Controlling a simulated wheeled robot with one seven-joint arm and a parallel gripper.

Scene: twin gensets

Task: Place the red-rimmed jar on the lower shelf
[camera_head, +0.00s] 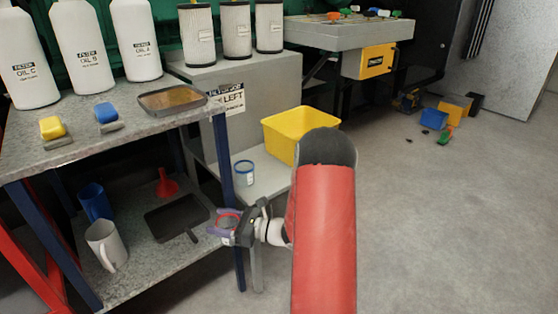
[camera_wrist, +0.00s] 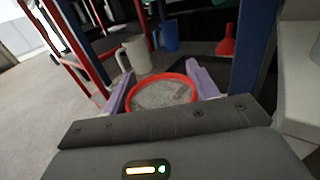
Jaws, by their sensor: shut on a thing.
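My gripper (camera_head: 230,226) is shut on the red-rimmed jar (camera_head: 226,221). In the wrist view the jar's round red rim (camera_wrist: 163,78) shows between the two purple fingers of my gripper (camera_wrist: 163,85), with a greyish inside. The lower shelf (camera_head: 130,284) is a speckled grey board under the workbench at the left. In the head view the jar is at the right edge of this shelf, beside the blue front leg. I cannot tell whether it touches the shelf.
On the lower shelf are a white mug (camera_head: 106,245), a blue cup (camera_head: 95,202), a red funnel (camera_head: 166,184) and a dark pan (camera_head: 175,217). A blue-rimmed jar (camera_head: 243,172) and yellow bin (camera_head: 300,130) stand right of the blue leg (camera_head: 224,160). The shelf's front is bare.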

